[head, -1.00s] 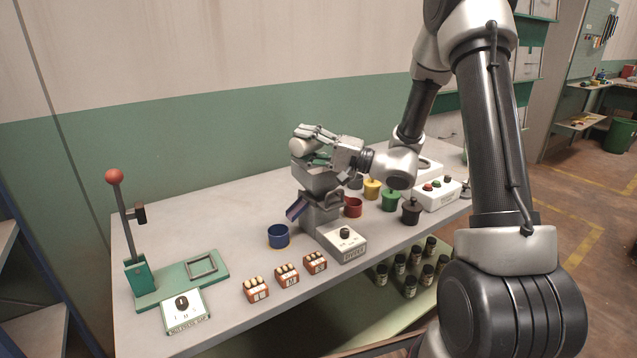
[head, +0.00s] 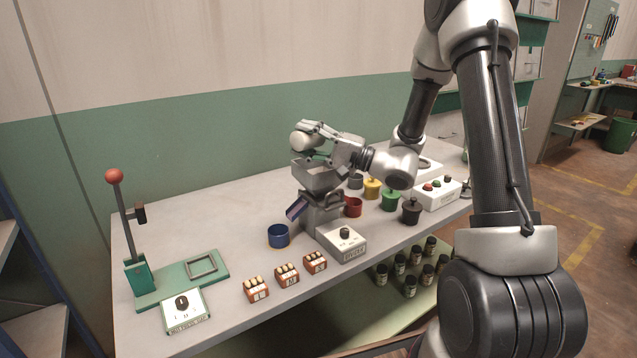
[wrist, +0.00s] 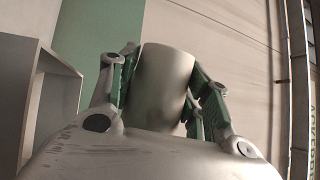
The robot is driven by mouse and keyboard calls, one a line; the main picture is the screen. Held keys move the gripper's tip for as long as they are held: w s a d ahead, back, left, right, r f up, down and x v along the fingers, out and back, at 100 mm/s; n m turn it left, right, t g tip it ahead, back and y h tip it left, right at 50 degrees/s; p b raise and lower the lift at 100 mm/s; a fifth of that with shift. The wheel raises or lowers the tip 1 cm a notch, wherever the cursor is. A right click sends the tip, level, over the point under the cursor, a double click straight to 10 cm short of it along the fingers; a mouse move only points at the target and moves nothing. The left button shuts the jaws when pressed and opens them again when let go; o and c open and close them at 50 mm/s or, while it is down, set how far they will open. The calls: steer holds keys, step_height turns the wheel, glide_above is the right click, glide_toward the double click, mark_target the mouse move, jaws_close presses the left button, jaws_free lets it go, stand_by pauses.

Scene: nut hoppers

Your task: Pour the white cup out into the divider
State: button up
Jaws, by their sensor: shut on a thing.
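My gripper (head: 318,140) is shut on the white cup (head: 302,142) and holds it tilted over the hopper of the divider (head: 316,177). In the wrist view the white cup (wrist: 163,88) sits between the green-padded fingers. The divider is a grey machine with an open funnel top and a sloping chute at its lower left.
A blue cup (head: 278,236) stands left of the divider. Small orange-brown nut boxes (head: 287,275) line the front edge. A green lever press (head: 140,275) stands at the left. Red (head: 352,207), yellow (head: 372,189), green (head: 390,201) and dark (head: 411,212) pots stand at the right.

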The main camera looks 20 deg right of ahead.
steer(key=shift+d+r+m, duration=0.1)
steer(key=shift+r+m, duration=0.3)
steer(key=shift+r, duration=0.05)
steer(key=shift+w+d+r+m+t, duration=0.15)
steer(key=shift+m+t, duration=0.35)
steer(key=shift+m, duration=0.3)
steer(key=shift+w+d+r+m+t, duration=0.2)
steer(key=shift+m+t, duration=0.3)
steer(key=shift+m, duration=0.3)
steer(key=shift+w+d+r+m+t, duration=0.15)
steer(key=shift+m+t, duration=0.35)
steer(key=shift+m, duration=0.3)
stand_by(0.8)
